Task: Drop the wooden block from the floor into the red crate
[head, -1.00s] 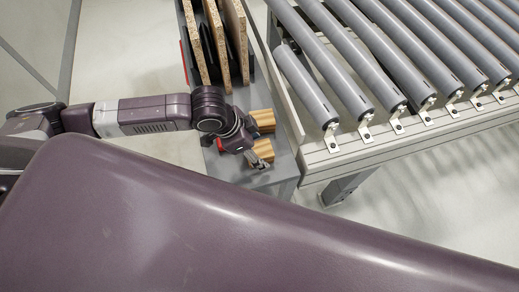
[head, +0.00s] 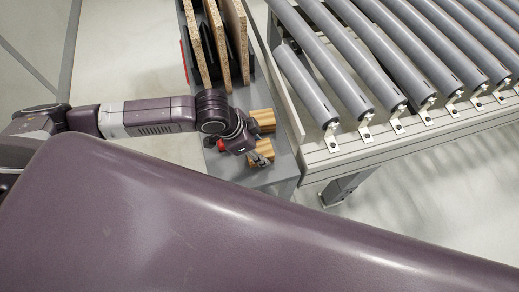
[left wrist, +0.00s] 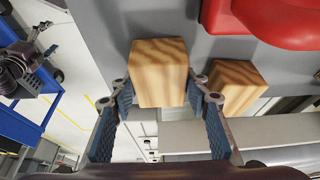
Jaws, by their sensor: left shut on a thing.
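A wooden block (left wrist: 159,73) with striped grain sits between the fingertips of my left gripper (left wrist: 160,92) in the left wrist view. The gripper is shut on it. A second, similar block (left wrist: 235,85) is just to the right, outside the fingers. In the head view my left gripper (head: 262,157) is over the end of a grey surface, next to the held block (head: 265,148); the other block (head: 264,119) is behind it. A rounded red thing (left wrist: 275,22) is at the top right of the wrist view; I cannot tell whether it is the red crate. My right gripper is not in view.
The grey surface (head: 280,178) also carries upright chipboard panels (head: 216,38) farther back. A roller conveyor (head: 345,82) with a pale side rail stands close on the right. Pale open floor (head: 125,55) lies to the left. A blue frame (left wrist: 38,125) shows at the wrist view's left.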

